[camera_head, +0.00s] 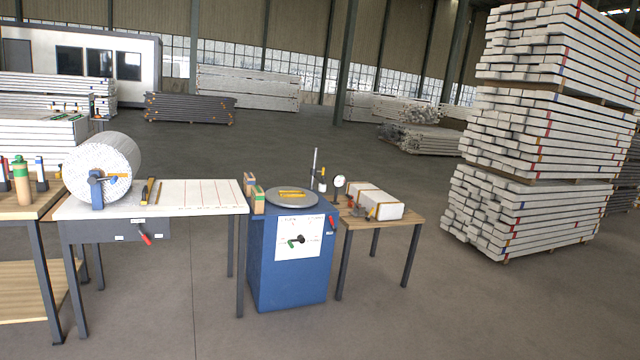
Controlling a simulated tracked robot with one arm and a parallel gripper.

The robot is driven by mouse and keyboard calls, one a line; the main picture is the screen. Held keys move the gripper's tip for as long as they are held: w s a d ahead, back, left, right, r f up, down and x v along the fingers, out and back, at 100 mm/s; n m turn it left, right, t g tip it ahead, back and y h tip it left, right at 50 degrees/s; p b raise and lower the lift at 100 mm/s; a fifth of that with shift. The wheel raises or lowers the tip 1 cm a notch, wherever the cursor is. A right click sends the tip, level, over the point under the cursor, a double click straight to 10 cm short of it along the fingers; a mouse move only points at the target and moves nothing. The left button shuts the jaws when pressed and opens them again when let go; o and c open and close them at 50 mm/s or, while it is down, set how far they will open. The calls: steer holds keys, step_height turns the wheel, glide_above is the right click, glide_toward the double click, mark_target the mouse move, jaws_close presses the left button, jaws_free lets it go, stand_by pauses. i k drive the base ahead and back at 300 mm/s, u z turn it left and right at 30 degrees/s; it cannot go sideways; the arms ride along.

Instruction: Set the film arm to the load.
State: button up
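A blue cabinet (265,265) stands in the middle, with a round grey plate (275,201) on top. A small yellow load (292,192) lies on the plate. Behind the plate stands a thin upright post (315,162) with a small fitting (322,186) beside it, perhaps the film arm; I cannot tell how it is set. A white panel (285,250) on the cabinet front carries a dark and green knob or lever (297,241). A red handle (332,221) shows at its upper right. My gripper is not in view.
A white-topped table (190,197) with a large white roll (100,168) adjoins the cabinet on the left. A small wooden table (400,222) with a white package (385,209) is on the right. Tall timber stacks (545,130) stand far right. The front floor is clear.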

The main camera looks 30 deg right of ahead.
mark_target(322, 186)
steer(key=z, duration=0.2)
steer(key=i, duration=0.45)
steer(key=z, duration=0.75)
steer(key=i, duration=1.35)
steer(key=z, duration=0.8)
steer(key=i, duration=3.45)
steer(key=u, duration=0.9)
steer(key=i, duration=1.35)
steer(key=u, duration=0.55)
